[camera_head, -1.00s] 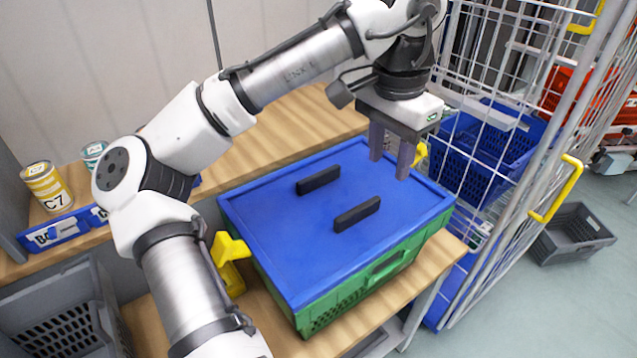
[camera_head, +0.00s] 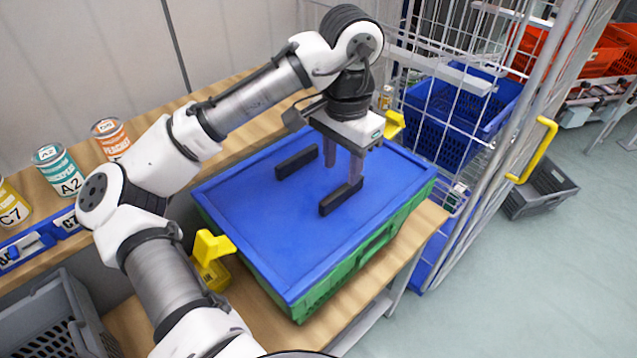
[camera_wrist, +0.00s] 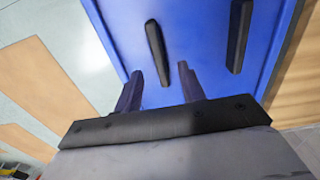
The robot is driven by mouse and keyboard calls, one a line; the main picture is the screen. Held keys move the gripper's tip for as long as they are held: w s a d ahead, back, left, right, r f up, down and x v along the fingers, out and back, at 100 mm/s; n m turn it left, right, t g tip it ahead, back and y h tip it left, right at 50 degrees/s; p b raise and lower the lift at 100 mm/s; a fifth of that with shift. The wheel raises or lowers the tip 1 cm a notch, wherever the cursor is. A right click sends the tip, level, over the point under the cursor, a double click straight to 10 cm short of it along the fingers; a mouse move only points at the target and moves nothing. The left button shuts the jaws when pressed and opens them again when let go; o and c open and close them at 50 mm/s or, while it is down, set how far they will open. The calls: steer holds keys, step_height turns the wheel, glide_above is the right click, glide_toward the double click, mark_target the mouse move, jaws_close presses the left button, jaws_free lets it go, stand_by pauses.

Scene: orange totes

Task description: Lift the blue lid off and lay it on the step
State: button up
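The blue lid (camera_head: 275,225) lies flat on a green tote (camera_head: 350,262) on the wooden bench. Two black bar handles stand on it, a rear one (camera_head: 297,162) and a front one (camera_head: 341,197). My gripper (camera_head: 343,174) points down over the lid, with its fingers apart and nothing between them. In the head view one fingertip overlaps the end of the front handle; I cannot tell whether they touch. The wrist view shows both fingers (camera_wrist: 160,88) spread short of one handle (camera_wrist: 157,52). The wooden step (camera_head: 240,127) runs behind the tote, raised above the bench.
Yellow clamps (camera_head: 210,258) sit at the tote's left and right sides. A grey crate (camera_head: 50,320) is at lower left. A wire cage trolley (camera_head: 455,100) stands close on the right.

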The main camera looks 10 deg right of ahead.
mark_target(341, 189)
steer(key=shift+s+f+p, duration=0.1)
steer(key=shift+f+p, duration=0.6)
steer(key=shift+f, duration=1.95)
jaws_close()
